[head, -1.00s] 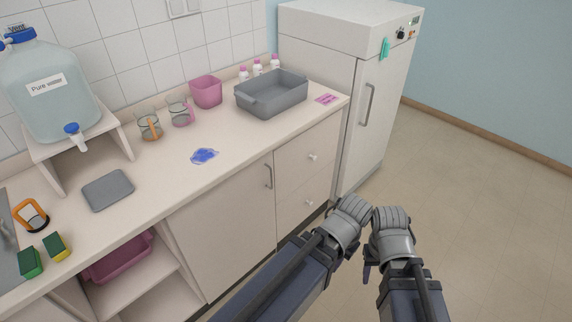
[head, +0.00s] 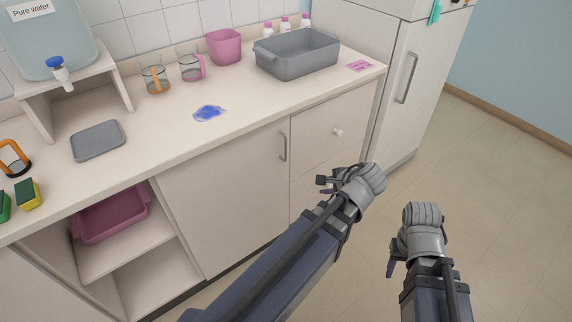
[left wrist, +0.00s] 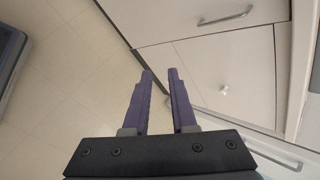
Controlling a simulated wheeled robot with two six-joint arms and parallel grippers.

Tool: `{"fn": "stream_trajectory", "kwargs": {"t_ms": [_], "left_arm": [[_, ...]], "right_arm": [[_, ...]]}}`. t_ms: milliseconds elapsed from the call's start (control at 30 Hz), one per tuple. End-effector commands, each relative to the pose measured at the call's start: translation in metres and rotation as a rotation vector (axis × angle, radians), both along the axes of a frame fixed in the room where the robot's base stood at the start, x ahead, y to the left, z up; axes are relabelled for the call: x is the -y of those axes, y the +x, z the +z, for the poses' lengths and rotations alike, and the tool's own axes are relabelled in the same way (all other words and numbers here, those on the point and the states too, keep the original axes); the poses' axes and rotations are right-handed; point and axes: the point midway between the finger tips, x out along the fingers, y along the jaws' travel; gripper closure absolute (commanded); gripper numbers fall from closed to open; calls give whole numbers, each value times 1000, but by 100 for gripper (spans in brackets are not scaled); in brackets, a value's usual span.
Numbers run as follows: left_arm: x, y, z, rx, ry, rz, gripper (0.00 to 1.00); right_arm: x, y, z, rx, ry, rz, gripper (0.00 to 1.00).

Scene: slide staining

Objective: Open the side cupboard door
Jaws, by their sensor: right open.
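The cupboard door (head: 225,195) under the worktop is shut, with an upright metal bar handle (head: 282,147) near its right edge. The handle also shows at the top of the left wrist view (left wrist: 225,16). My left gripper (head: 321,184) is in front of the cabinet, right of the handle and lower in the picture, not touching it. In the left wrist view its two purple fingers (left wrist: 160,74) are apart with nothing between them. My right gripper (head: 391,262) hangs over the floor at the lower right, open; its fingers are mostly hidden behind the wrist.
A drawer front (head: 330,125) with a round knob (head: 338,132) is right of the door. A white cabinet (head: 425,85) with its own handle stands beyond the worktop end. Left of the door are open shelves with a pink tub (head: 112,216). Floor at right is clear.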

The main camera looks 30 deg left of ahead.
Motion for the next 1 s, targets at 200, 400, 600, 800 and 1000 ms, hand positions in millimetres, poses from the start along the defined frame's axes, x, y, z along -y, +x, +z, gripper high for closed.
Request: {"fn": "stream_trajectory", "kwargs": {"t_ms": [200,400,600,800,1000], "left_arm": [[-72,47,-47,-77,407,-234,75],[-121,77,-60,-245,790,-411,75],[-147,96,-65,-431,1075,-521,75],[-157,104,-64,-543,1213,-569,75],[-159,106,-60,-567,1240,-577,75]], "right_arm": [[0,0,-100,1,-2,2,50],[1,0,-166,2,-3,4,50],[1,1,-211,3,-4,5,50],[1,1,-227,3,-5,7,50],[1,1,-228,3,-5,7,50]]}}
